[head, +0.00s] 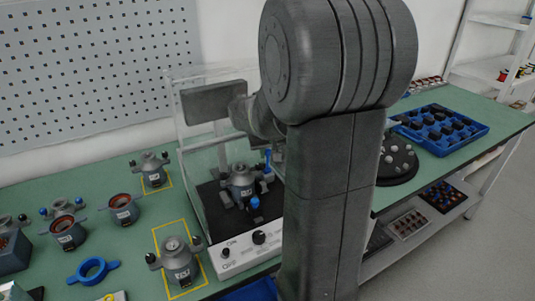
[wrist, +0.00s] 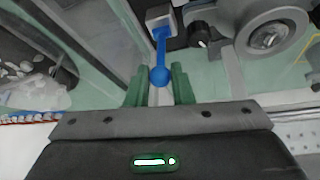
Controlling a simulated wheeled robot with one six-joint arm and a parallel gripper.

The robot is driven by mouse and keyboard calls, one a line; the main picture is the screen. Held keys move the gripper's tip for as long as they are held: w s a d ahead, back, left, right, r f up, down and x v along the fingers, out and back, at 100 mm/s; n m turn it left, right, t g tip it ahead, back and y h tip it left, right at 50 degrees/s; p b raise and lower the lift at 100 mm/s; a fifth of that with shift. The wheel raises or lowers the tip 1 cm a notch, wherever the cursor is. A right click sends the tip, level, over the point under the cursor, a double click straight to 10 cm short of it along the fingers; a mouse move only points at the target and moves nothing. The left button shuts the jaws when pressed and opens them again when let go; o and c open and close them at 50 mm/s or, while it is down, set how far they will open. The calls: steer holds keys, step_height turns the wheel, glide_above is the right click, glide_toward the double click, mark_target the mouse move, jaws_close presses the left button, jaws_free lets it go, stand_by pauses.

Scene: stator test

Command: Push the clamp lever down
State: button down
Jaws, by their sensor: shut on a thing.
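The clamp lever (wrist: 160,48) is blue with a round knob at its end, fixed to a grey block in the wrist view. My gripper (wrist: 159,88) has green fingers on both sides of the knob and is shut on it. In the head view a blue upright lever (head: 268,158) stands beside the dark grey stator (head: 242,183) inside the test station (head: 247,259). My arm hides the gripper in that view. The stator's round end (wrist: 270,38) shows at the upper right of the wrist view.
The station has clear walls, a grey screen (head: 212,101) and a front panel with knobs. Another stator (head: 178,260) stands in a yellow-outlined spot left of it. A blue ring (head: 93,270) lies farther left. A blue tray (head: 440,132) sits at the right.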

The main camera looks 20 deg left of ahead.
steer(key=b, duration=0.2)
steer(key=s+d+t+y+b, duration=0.1)
steer(key=b, duration=0.1)
steer(key=shift+d+f+t+y, duration=0.15)
steer(key=shift+f+t+y, duration=0.05)
steer(key=shift+t+y, duration=0.1)
steer(key=c, duration=1.5)
jaws_free()
steer(key=shift+c, duration=0.2)
steer(key=shift+r, duration=0.1)
steer(key=p+v, duration=0.1)
steer(key=v, duration=1.2)
steer(key=shift+s+r+p, duration=0.25)
steer(key=shift+p, duration=0.05)
steer(key=shift+d, duration=0.1)
